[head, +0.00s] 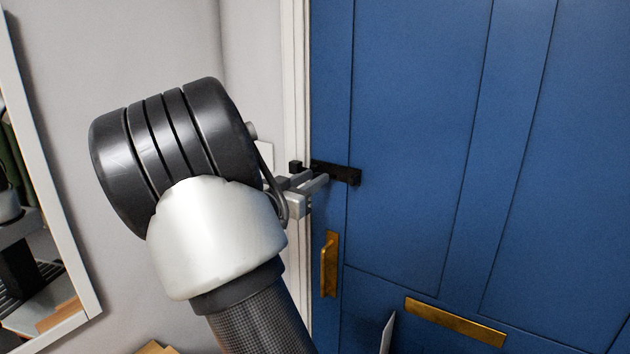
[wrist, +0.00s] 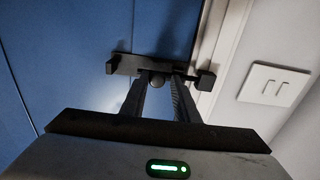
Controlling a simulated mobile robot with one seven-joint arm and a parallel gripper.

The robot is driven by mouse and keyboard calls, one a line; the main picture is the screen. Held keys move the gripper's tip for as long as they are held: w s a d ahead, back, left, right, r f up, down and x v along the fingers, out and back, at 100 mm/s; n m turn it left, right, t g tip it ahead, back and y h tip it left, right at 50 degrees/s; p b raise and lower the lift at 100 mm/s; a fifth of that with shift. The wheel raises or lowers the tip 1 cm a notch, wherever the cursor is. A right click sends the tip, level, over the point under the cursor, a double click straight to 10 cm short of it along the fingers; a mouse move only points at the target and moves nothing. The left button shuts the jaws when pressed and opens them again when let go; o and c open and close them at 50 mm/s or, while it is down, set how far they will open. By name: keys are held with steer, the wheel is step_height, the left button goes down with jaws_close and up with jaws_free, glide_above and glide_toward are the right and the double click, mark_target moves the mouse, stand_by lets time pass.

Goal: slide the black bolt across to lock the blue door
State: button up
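The black bolt (head: 348,175) is mounted level on the blue door (head: 420,110) near its left edge in the head view. In the wrist view the bolt (wrist: 126,65) runs across the top middle, with a round dark knob (wrist: 157,79) below it. A small black keeper (wrist: 207,79) sits on the white frame side. My gripper (head: 318,187) is at the bolt. In the wrist view its two fingers (wrist: 159,84) stand apart, one on each side of the knob, with a gap showing; the gripper is open.
A brass pull handle (head: 329,264) is on the door below the bolt, and a brass letter plate (head: 455,322) lies lower right. A white light switch (wrist: 275,85) is on the wall beside the white door frame (head: 297,80). A mirror (head: 75,240) stands at left.

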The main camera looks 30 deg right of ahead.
steer(key=shift+o, duration=0.9)
steer(key=shift+w, duration=0.1)
steer(key=v, duration=1.7)
steer(key=shift+a+b, duration=0.2)
steer(key=shift+b, duration=0.25)
